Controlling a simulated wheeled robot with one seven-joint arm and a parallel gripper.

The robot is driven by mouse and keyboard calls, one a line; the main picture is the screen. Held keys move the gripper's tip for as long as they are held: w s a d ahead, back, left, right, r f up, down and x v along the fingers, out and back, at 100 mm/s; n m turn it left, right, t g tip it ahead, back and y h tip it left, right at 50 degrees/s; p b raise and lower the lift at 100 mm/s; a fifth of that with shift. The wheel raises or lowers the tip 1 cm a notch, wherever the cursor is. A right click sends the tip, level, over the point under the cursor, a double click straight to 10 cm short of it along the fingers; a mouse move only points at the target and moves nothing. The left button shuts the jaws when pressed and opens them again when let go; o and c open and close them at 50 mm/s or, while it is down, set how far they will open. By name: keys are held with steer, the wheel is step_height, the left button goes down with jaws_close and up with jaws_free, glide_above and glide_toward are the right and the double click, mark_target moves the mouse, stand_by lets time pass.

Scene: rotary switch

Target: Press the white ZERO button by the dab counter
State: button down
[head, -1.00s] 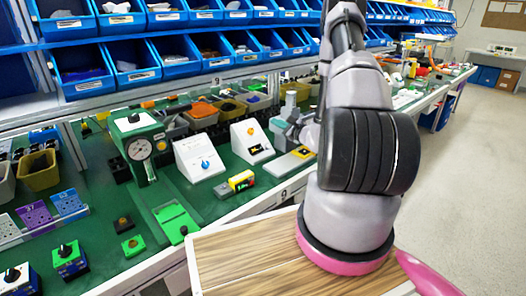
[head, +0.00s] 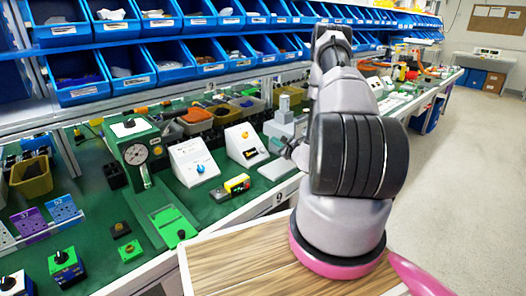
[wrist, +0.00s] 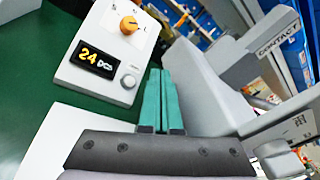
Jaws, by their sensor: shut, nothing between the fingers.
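The dab counter appears to be the white sloped box (wrist: 103,45) with an orange knob and a dark display reading 24. A small round white button (wrist: 129,81) sits beside the display's lower right; any lettering on it is not legible. The box also shows in the head view (head: 246,145), left of my arm. My gripper (wrist: 160,71) has two teal fingers, shut together and empty. In the wrist view the fingertips are right of the button, apart from it in the picture; contact is not visible. In the head view my arm largely hides the gripper.
A grey device labelled CONTACT (wrist: 277,34) stands close on the right of the fingers. Another white box with a blue knob (head: 195,163), a green dial gauge stand (head: 135,150) and a yellow-black block (head: 237,184) are to the left on the green bench. Blue bins line the back.

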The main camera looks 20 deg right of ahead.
steer(key=shift+w+a+f, duration=0.25)
steer(key=shift+w+f, duration=0.45)
steer(key=shift+f, duration=0.15)
steer(key=shift+w+a+f, duration=0.25)
steer(key=shift+w+f, duration=0.4)
steer(key=shift+f, duration=0.2)
steer(key=shift+w+a+f, duration=0.25)
steer(key=shift+w+f, duration=0.45)
steer(key=shift+f, duration=0.15)
steer(key=shift+w+a+f, duration=0.1)
steer(key=shift+w+f, duration=0.15)
steer(key=shift+f, duration=0.05)
steer(key=shift+w+a+f, duration=0.1)
steer(key=shift+w+f, duration=0.1)
steer(key=shift+f, duration=0.15)
stand_by(0.8)
steer(key=shift+r, duration=0.1)
steer(key=shift+s+d+r, duration=0.2)
steer(key=shift+s+r, duration=0.25)
steer(key=shift+r, duration=0.15)
steer(key=shift+s+d+r, duration=0.3)
steer(key=shift+s+r, duration=0.5)
steer(key=shift+r, duration=0.15)
steer(key=shift+s+d+r, duration=0.25)
steer(key=shift+s+r, duration=0.5)
steer(key=shift+r, duration=0.2)
